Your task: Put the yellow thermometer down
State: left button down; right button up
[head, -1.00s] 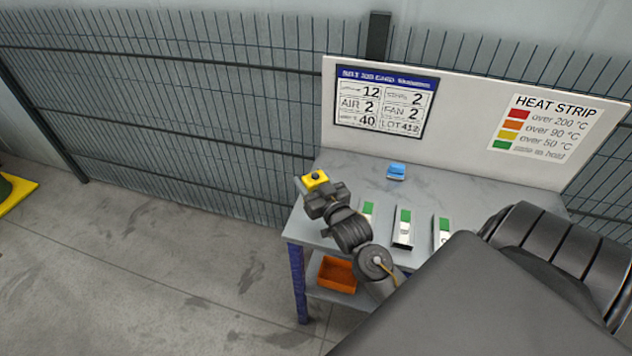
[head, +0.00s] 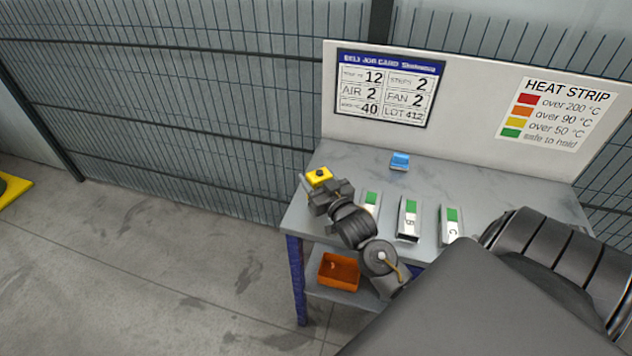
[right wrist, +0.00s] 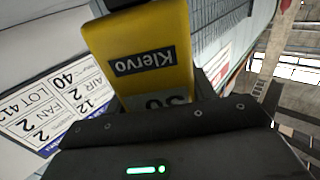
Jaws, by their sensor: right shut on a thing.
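The yellow thermometer (head: 320,175) is at the tip of my right gripper (head: 322,190), over the left end of the grey table (head: 330,160) in the head view. In the right wrist view the thermometer (right wrist: 140,50) is close up, with a dark "Kiervo" label upside down. My right gripper is shut on it. I cannot tell from these views whether its underside touches the table. My left gripper is not in view.
A blue object (head: 400,161) lies at the table's back. Several metal pieces with green strips, one of them here (head: 409,219), stand along the front. An orange bin (head: 339,271) is on the lower shelf. The board (head: 470,100) rises behind. The tabletop's back right is clear.

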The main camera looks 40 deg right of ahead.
jog(key=o, duration=0.9)
jog(key=shift+f, duration=0.15)
jog(key=shift+s, duration=0.15)
jog(key=shift+s+a+r+b, duration=0.1)
jog(key=shift+s+a+b, duration=0.3)
jog(key=shift+s, duration=1.55)
jog(key=shift+s+a+r+b, duration=0.1)
jog(key=shift+s+a+b, duration=0.3)
jog(key=shift+s, duration=1.5)
jog(key=shift+s+a+b, duration=0.3)
jog(key=shift+s+b, duration=0.2)
jog(key=shift+s, duration=1.45)
jog(key=shift+w, duration=0.1)
